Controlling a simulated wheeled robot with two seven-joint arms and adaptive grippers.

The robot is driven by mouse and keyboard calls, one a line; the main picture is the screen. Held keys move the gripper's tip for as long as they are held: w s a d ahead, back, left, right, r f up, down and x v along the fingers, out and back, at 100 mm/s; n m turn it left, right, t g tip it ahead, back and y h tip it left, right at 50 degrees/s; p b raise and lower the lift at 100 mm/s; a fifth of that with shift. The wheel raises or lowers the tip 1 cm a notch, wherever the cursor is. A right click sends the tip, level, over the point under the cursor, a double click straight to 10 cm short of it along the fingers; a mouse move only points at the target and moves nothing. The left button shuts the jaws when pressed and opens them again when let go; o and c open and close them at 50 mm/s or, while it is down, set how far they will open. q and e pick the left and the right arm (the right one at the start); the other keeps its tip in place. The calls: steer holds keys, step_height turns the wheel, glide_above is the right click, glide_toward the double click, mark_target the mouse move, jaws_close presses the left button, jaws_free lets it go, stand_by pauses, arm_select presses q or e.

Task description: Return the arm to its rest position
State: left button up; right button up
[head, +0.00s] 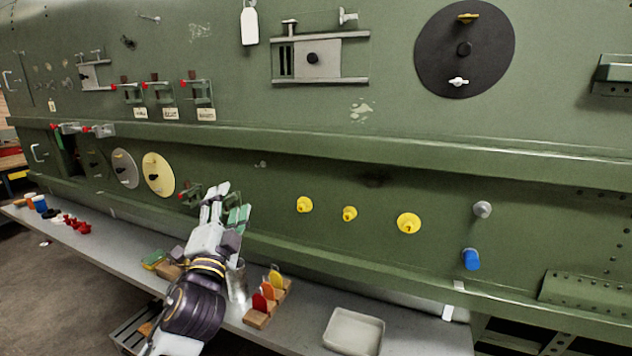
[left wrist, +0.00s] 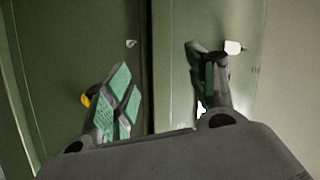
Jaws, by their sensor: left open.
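My left gripper (head: 226,207) is in front of the lower green panel in the head view, left of the yellow knobs. Its green-padded fingers are apart, and they also show in the left wrist view (left wrist: 165,90). I see nothing between the fingers. My left arm comes up from the bottom of the head view, over the grey shelf (head: 400,322). My right gripper is not in view.
The green fuselage wall (head: 330,120) carries yellow knobs (head: 349,213), a blue knob (head: 471,260), a black disc (head: 440,65) and a cream disc (head: 158,174). On the shelf are a wooden block with coloured tags (head: 268,296), a metal cup (head: 238,284) and an empty tray (head: 353,331).

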arm_select(q)
steer(key=s+a+f+n+g+y, duration=0.1)
steer(key=s+a+f+n+g, duration=0.15)
steer(key=f, duration=0.65)
steer(key=s+a+f+n+g, duration=0.1)
steer(key=s+f+n+g, duration=0.2)
steer(key=f, duration=0.6)
steer(key=s+a+f+n+g+y, duration=0.1)
steer(key=s+f+n+g, duration=0.1)
steer(key=f+g, duration=0.5)
steer(key=s+d+f+n+g+h, duration=0.15)
steer(key=s+f+n+g, duration=0.4)
steer(key=s+f, duration=1.4)
steer(key=s+f+m+g, duration=0.1)
steer(key=s+f, duration=0.1)
steer(key=f, duration=1.5)
steer(key=s+f+m+g, duration=0.1)
steer(key=s+f, duration=0.1)
steer(key=f, duration=1.5)
steer(key=s+a+f, duration=0.2)
steer(key=s+f, duration=0.7)
steer(key=s, duration=0.1)
steer(key=s+a+f+g, duration=0.1)
steer(key=s+a+f, duration=0.1)
steer(key=s+f, duration=0.7)
steer(key=shift+s+a, duration=0.15)
steer(key=shift+s, duration=1)
steer(key=shift+f+h, duration=0.1)
steer(key=shift+h, duration=0.15)
